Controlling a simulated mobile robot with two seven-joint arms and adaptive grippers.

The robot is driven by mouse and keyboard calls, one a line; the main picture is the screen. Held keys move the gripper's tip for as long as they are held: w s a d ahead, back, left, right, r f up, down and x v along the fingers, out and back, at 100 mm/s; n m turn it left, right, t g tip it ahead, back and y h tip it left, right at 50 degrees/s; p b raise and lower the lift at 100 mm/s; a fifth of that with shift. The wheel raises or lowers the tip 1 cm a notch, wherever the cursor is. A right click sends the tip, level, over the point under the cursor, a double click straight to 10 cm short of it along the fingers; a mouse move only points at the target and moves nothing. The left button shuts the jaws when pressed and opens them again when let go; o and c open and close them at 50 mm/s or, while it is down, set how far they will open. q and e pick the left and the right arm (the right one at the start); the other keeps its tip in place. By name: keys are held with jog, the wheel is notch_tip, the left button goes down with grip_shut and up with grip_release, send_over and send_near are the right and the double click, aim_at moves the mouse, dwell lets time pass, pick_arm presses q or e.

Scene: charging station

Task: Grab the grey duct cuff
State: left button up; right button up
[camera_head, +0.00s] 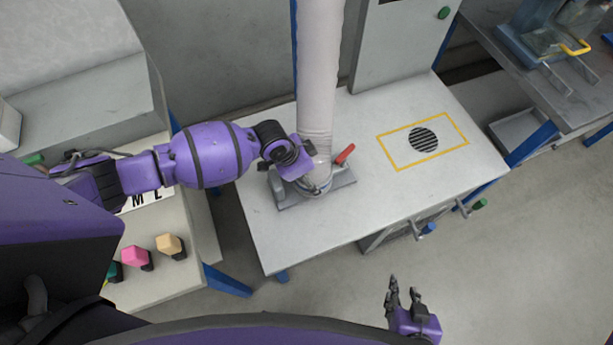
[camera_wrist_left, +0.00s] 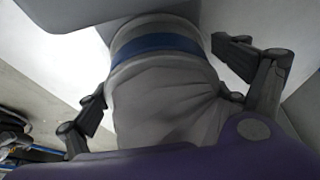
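A pale grey duct (camera_head: 317,90) hangs down to a grey cuff (camera_head: 320,184) on a grey base plate (camera_head: 343,180) on the table. My left gripper (camera_head: 296,165) is at the lower end of the duct, coming from the left and partly hiding the cuff. In the left wrist view the wrinkled grey duct end (camera_wrist_left: 165,100) with a blue band (camera_wrist_left: 155,47) lies between the spread fingers of my left gripper (camera_wrist_left: 165,92). One finger is on each side; firm contact is not clear. My right gripper (camera_head: 404,292) is open and empty, in front of the table.
A red lever (camera_head: 345,154) sticks up beside the cuff. A yellow-outlined area with a round black grille (camera_head: 423,139) is on the table's right. Colored blocks (camera_head: 170,245) stand on the left bench. The table front (camera_head: 320,235) is clear.

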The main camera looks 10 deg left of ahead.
pick_arm(q)
jog(key=c, duration=0.9)
jog(key=shift+r, duration=0.15)
